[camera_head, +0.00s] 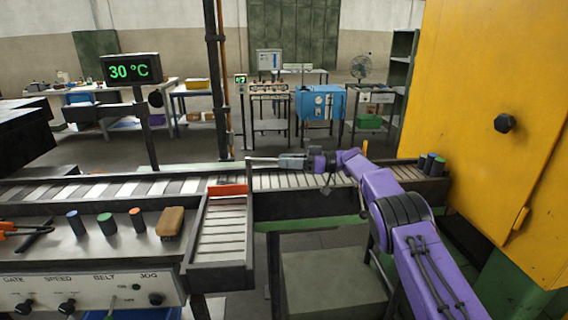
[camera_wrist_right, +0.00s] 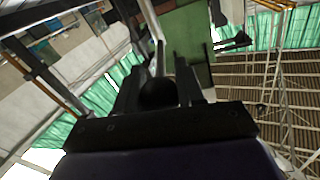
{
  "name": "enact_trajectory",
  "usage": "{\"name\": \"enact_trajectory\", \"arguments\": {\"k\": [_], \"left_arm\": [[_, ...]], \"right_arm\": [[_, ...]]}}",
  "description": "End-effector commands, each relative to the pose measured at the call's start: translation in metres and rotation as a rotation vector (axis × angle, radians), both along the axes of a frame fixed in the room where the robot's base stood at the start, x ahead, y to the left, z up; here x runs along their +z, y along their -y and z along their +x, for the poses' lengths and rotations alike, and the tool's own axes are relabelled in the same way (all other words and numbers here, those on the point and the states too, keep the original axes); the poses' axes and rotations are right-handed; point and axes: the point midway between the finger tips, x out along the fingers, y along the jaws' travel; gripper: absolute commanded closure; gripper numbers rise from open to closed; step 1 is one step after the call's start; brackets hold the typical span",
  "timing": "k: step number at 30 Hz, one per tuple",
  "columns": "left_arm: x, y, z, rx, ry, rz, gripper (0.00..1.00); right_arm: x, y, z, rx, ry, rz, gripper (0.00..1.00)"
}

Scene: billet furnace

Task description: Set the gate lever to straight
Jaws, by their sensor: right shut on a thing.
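My right gripper (camera_head: 262,160) reaches left over the roller conveyor, its purple arm coming in from the lower right. In the right wrist view a dark round knob (camera_wrist_right: 158,92) sits between its two fingers, and the gripper is shut on it. The knob looks like the end of the gate lever, but the head view does not show it clearly. A dark upright bar (camera_head: 250,175) stands just below the fingertips, where the side chute meets the conveyor. The lever's angle is hard to tell.
The roller conveyor (camera_head: 120,189) runs across the view. A side chute (camera_head: 220,240) with an orange bar (camera_head: 227,189) slopes toward me. A yellow furnace housing (camera_head: 490,90) fills the right.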

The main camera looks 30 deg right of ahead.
Motion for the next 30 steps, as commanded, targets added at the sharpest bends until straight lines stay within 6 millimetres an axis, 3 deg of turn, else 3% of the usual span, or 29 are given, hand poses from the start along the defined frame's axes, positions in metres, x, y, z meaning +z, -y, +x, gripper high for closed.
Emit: {"name": "enact_trajectory", "arguments": {"k": [8, 9, 10, 21, 26, 30], "left_arm": [[0.001, 0.000, 0.000, 0.000, 0.000, 0.000, 1.00], [0.001, 0.000, 0.000, 0.000, 0.000, 0.000, 1.00], [0.001, 0.000, 0.000, 0.000, 0.000, 0.000, 1.00], [-0.004, 0.000, 0.000, 0.000, 0.000, 0.000, 1.00], [-0.020, 0.000, 0.000, 0.000, 0.000, 0.000, 1.00], [-0.032, 0.000, 0.000, 0.000, 0.000, 0.000, 1.00]], "right_arm": [[0.006, 0.000, 0.000, -0.001, 0.010, 0.002, 1.00], [0.006, 0.000, 0.000, -0.002, 0.011, 0.003, 0.49], [0.006, 0.000, 0.000, -0.001, 0.010, 0.002, 0.39], [0.006, 0.000, 0.001, -0.002, 0.008, 0.000, 0.38], [0.030, 0.000, 0.002, 0.000, 0.013, -0.003, 0.38], [0.045, -0.006, -0.009, 0.001, 0.008, 0.002, 0.38]]}}
